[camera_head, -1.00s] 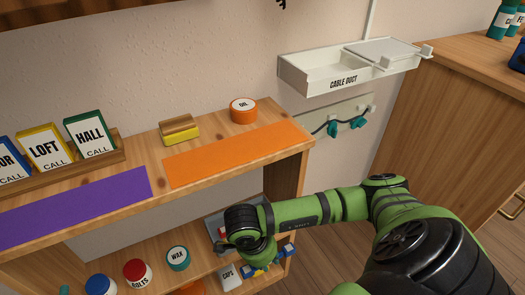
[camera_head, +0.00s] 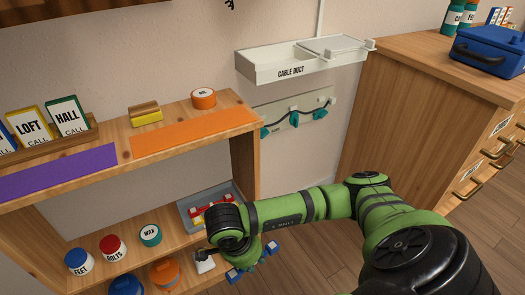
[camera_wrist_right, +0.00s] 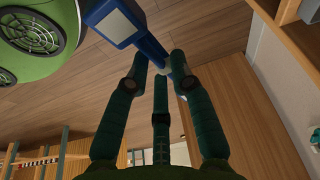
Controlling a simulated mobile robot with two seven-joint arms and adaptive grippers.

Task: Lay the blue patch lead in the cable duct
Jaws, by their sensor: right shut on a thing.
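The cable duct (camera_head: 262,74) is a white open trough on the wall at the upper middle of the head view, with its name on the front. My right gripper (camera_head: 252,264) is low in front of the shelf unit, below and apart from the duct. In the right wrist view the fingers (camera_wrist_right: 160,68) are closed on a blue piece with a pale label (camera_wrist_right: 126,25), which I take for the blue patch lead. In the head view blue ends (camera_head: 234,275) show either side of the gripper; the arm hides the rest. My left gripper is out of view.
Below the duct, a wall rail carries teal hooks (camera_head: 292,117) and a dark cable. The shelf unit (camera_head: 190,109) stands left, with a grey tray (camera_head: 185,213) of red items on its lower shelf. A wooden cabinet (camera_head: 400,120) stands right. Open floor lies between.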

